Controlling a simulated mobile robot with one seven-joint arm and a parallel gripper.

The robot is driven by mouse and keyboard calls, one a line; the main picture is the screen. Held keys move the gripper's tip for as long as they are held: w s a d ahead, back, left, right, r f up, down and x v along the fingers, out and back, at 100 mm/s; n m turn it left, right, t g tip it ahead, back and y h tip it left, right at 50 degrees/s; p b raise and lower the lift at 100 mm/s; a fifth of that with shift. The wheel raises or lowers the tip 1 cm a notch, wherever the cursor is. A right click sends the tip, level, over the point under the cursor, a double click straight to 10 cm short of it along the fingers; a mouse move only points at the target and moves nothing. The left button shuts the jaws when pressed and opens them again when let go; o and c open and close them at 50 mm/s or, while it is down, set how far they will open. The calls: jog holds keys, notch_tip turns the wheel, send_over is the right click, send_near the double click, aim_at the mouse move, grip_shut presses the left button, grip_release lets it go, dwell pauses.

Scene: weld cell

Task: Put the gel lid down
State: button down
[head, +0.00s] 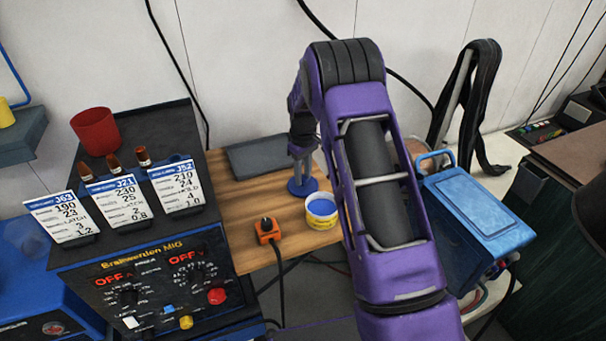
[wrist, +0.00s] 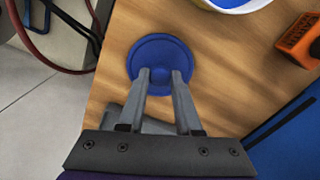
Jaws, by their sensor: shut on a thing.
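The gel lid is a round blue disc with a small knob on top; it shows in the head view (head: 302,188) and the wrist view (wrist: 146,52). My gripper (wrist: 161,76) is shut on the knob, one finger on each side. The lid is level, at or just above the wooden bench; I cannot tell whether it touches. The gel tub (head: 322,212), white and yellow with blue gel, stands open on the bench, right and in front of the lid. Its rim also shows at the top of the wrist view (wrist: 238,6).
The wooden bench (head: 245,200) has bare room left of the lid. A dark flat plate (head: 265,156) lies behind it. An orange block with a cable (head: 267,230) sits front left. The welding machine (head: 150,265) stands left, a blue case (head: 480,215) right. My arm hides part of the bench.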

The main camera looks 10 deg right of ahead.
aim_at(303, 177)
jog(key=c, duration=0.6)
grip_release()
jog(key=shift+f, duration=0.1)
notch_tip(303, 177, up, 12)
jog(key=p, duration=0.1)
